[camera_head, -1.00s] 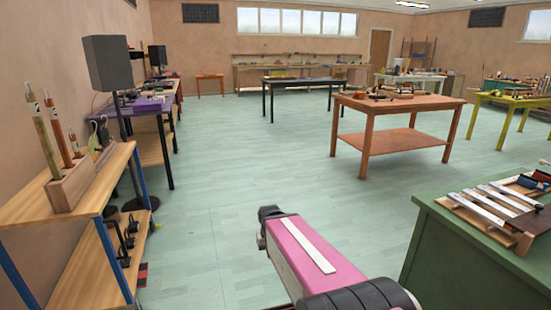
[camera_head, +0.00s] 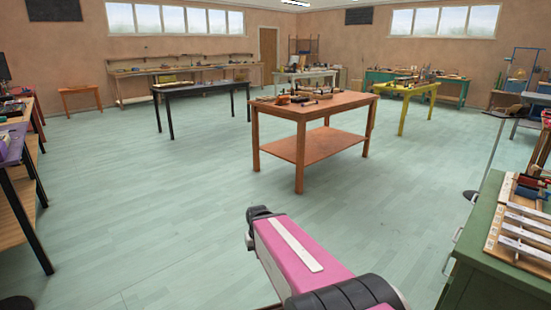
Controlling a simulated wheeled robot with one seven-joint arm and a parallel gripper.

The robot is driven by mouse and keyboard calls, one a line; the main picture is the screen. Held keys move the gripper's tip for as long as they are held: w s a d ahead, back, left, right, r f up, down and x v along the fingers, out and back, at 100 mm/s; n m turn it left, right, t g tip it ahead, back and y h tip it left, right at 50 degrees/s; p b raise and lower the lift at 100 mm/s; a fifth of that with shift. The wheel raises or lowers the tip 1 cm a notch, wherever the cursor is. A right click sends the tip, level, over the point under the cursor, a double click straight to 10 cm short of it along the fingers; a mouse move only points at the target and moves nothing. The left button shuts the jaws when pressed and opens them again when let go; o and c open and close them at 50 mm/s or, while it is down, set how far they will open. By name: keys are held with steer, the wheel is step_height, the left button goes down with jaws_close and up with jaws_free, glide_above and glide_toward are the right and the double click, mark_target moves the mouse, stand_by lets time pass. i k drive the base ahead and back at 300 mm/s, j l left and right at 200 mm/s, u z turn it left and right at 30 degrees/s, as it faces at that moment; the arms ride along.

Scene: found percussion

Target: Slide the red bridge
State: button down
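I cannot make out a red bridge in this view. Several small instruments and parts (camera_head: 303,95) lie on the orange-brown wooden table (camera_head: 352,101) in the middle of the room, too small to tell apart. An instrument with pale metal bars on a wooden frame (camera_head: 522,238) lies on the green cabinet (camera_head: 484,235) at the right edge, partly cut off by the frame. My pink and black arm reaches in from the bottom. My gripper does not show.
Open pale green floor (camera_head: 170,220) lies between me and the tables. A black table (camera_head: 203,87) stands behind left, a yellow table (camera_head: 405,90) behind right. A stand with a round dark base (camera_head: 470,195) is near the green cabinet.

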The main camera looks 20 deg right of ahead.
mark_target(526, 179)
steer(key=i+l+z, duration=0.2)
steer(key=i+z, duration=0.25)
steer(key=i, duration=0.25)
steer(key=i+z, duration=0.45)
steer(key=i, duration=0.3)
steer(key=i+j+z, duration=0.4)
steer(key=i, duration=0.25)
